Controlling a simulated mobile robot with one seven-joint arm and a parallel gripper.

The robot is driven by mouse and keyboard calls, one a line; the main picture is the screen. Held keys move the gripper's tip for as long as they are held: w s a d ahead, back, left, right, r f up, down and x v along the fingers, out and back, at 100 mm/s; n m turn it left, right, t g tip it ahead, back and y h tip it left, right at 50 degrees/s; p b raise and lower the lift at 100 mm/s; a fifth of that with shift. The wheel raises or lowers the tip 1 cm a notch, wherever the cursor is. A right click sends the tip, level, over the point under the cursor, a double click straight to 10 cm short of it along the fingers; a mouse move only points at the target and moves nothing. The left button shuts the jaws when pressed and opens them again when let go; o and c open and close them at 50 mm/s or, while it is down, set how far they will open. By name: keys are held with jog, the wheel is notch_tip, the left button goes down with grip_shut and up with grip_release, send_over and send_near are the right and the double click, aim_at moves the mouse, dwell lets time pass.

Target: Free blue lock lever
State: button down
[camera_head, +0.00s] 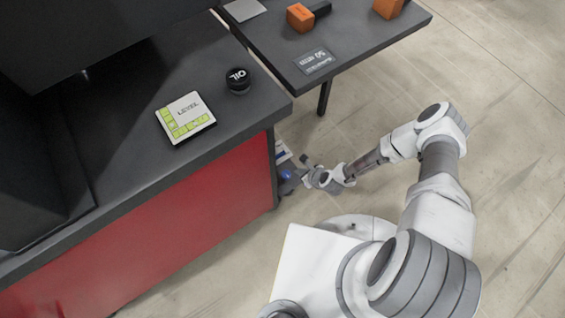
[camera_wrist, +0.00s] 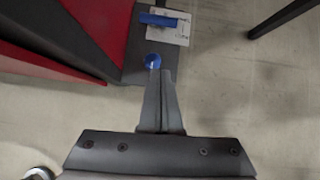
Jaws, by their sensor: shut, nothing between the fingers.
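In the wrist view, a blue round part (camera_wrist: 152,61) sits on a dark grey panel (camera_wrist: 140,42) at the end of the red cabinet. A blue bar (camera_wrist: 158,19) lies across a white label plate (camera_wrist: 181,28) beyond it. I cannot tell which blue part is the lock lever. My gripper (camera_wrist: 158,72) is shut and empty. Its fingertips are right at the near edge of the blue round part; I cannot tell whether they touch. In the head view, blue (camera_head: 287,175) shows low beside the cabinet, just left of my gripper (camera_head: 303,174).
The red cabinet (camera_head: 150,235) with its dark top stands left of my arm. A level block (camera_head: 185,117) and an oil cap (camera_head: 238,80) are on top. A dark side table (camera_head: 350,45) holds orange blocks (camera_head: 300,17). The floor to the right is clear.

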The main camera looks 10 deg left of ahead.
jog(key=shift+s+a+f+m, duration=0.4)
jog(key=shift+s+f+m, duration=0.1)
jog(key=shift+s+f, duration=0.1)
jog(key=b+x, duration=0.4)
jog(key=x, duration=0.5)
jog(key=shift+a+f, duration=0.1)
jog(key=shift+f, duration=0.1)
jog(key=shift+w+a+r, duration=0.25)
jog(key=shift+w+a, duration=0.55)
jog(key=shift+w, duration=0.05)
jog(key=shift+w+a+r, duration=0.45)
jog(key=shift+w+a, duration=0.15)
jog(key=shift+a, duration=0.15)
jog(key=shift+r, duration=0.1)
jog(key=shift+w+a+r, duration=0.15)
jog(key=shift+a, duration=0.05)
